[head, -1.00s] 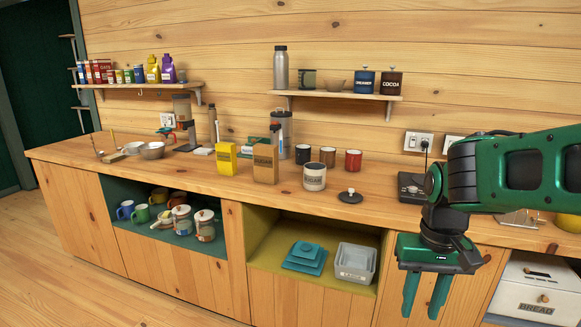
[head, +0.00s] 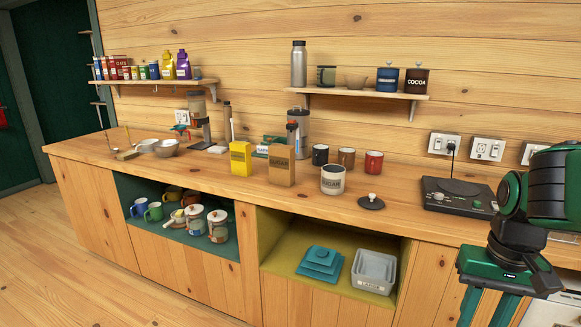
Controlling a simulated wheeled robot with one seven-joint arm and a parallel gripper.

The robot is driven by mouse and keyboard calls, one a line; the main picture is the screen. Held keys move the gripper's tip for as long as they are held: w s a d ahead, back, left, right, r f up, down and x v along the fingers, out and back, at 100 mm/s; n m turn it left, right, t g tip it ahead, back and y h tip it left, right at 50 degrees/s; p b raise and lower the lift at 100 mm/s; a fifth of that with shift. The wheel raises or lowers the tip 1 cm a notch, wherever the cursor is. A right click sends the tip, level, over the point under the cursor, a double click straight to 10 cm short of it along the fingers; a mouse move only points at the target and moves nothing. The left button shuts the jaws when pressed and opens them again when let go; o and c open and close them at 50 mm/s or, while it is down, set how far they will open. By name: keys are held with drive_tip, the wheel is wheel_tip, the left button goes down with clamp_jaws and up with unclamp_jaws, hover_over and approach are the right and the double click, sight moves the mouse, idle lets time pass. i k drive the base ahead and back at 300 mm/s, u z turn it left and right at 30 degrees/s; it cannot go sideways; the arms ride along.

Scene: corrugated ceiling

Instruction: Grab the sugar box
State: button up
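The brown box (head: 281,167), with a small label that seems to read sugar, stands upright on the wooden counter right of a yellow box (head: 240,159). A white canister (head: 332,181) marked SUGAR stands open to its right, with a dark lid (head: 371,202) lying on the counter beside it. My gripper (head: 488,309) hangs at the lower right of the head view, far from the box. Its two green fingers point down, apart and with nothing between them; their tips are cut off by the frame edge.
A black cooking plate (head: 457,196) lies to the right. Shelves hang above the counter (head: 210,178). Open cubbies below hold mugs, jars, green containers and a grey bin (head: 374,272).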

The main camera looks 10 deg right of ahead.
sight(281, 157)
drive_tip(key=i, duration=0.9)
drive_tip(key=u, duration=0.05)
